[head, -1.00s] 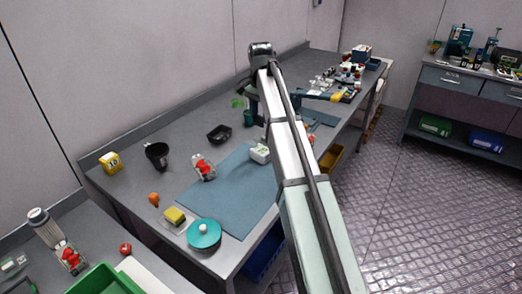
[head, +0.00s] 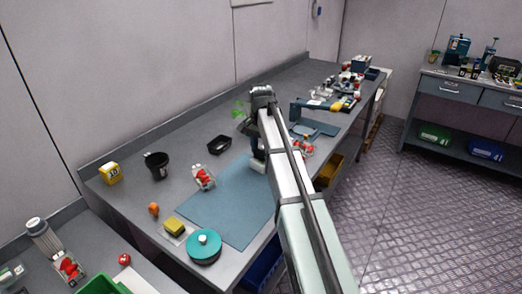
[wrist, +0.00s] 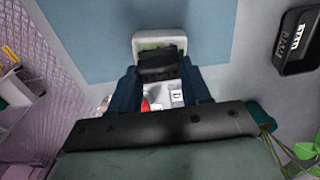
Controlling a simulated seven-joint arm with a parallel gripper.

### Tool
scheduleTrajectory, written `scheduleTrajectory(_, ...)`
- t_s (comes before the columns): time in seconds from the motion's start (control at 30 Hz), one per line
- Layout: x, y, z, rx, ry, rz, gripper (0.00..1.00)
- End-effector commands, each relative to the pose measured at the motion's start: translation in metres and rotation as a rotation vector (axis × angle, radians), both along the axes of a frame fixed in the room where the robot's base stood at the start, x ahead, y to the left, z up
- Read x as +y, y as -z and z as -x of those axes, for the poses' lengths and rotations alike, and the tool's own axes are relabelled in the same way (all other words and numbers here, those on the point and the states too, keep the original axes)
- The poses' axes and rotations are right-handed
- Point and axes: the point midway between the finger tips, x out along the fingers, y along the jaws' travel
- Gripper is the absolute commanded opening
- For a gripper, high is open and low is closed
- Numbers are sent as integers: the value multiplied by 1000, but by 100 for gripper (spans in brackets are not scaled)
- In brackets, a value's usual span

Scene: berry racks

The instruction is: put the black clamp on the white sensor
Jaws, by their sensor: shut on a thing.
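In the wrist view my gripper (wrist: 160,82) has its two dark blue fingers closed on the black clamp (wrist: 158,64). The white sensor (wrist: 158,38) lies just beyond the fingertips, and the clamp overlaps its near part. I cannot tell whether the clamp touches the sensor or is above it. In the head view my gripper (head: 257,158) is low at the far right part of the blue mat, and the arm hides most of the clamp and sensor there.
The blue mat (head: 225,205) is mostly bare. A black tray (head: 219,145) stands behind it; it also shows in the wrist view (wrist: 293,60). A red-and-white item (head: 203,177), a yellow sponge (head: 174,227) and a teal round container (head: 204,248) are around the mat. Tools (head: 315,104) crowd the far end.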

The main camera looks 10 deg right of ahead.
Motion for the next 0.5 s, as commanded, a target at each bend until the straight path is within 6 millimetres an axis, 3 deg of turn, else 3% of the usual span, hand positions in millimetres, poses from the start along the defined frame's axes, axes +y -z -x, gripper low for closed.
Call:
scheduleTrajectory(0.1,0,9,1,1,0,0,19)
scheduleTrajectory(0.47,0,12,0,0,0,0,19)
scheduleTrajectory(0.5,0,12,0,0,0,0,48)
